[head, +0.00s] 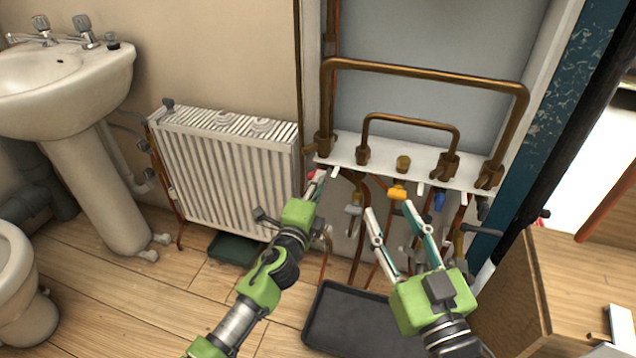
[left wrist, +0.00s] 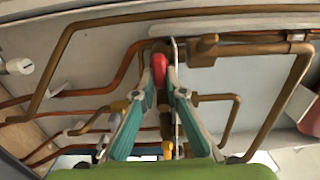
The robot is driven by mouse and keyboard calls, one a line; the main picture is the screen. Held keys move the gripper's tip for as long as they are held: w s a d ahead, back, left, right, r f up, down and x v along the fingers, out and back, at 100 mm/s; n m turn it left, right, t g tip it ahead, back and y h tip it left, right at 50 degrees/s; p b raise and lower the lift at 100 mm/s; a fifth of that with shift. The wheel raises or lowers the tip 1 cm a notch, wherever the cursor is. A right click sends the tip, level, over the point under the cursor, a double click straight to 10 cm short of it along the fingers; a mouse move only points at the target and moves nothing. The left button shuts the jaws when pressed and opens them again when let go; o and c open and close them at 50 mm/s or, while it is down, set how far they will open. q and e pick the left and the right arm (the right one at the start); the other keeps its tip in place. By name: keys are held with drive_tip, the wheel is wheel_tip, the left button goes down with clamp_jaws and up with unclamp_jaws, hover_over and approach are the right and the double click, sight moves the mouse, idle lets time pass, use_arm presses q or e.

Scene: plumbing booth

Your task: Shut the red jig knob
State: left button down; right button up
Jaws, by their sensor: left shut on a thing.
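The red jig knob (head: 311,174) is under the left end of the white jig shelf (head: 345,158) in the head view. In the left wrist view the red knob (left wrist: 159,68) sits between the fingertips. My left gripper (head: 318,185) is shut on it and partly covers it in the head view; the left gripper (left wrist: 161,76) also fills the middle of the left wrist view. The knob's exact turn angle is hard to tell. My right gripper (head: 388,208) is open, its fingers spread below the yellow knob (head: 397,192), with nothing visible between the tips.
A blue knob (head: 439,201) and a grey knob (head: 354,210) also hang under the shelf. Copper pipes (head: 425,69) loop above it. A white radiator (head: 225,170) is left, a dark tray (head: 355,325) lies on the floor, and a wooden cabinet (head: 510,290) stands right.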

use_arm(q)
drive_tip(key=shift+d+r, duration=0.1)
drive_tip(key=shift+r, duration=0.1)
drive_tip(key=c, duration=2.1)
unclamp_jaws()
drive_tip(key=shift+f, duration=0.1)
drive_tip(key=shift+f, duration=0.1)
drive_tip(key=v, duration=1.2)
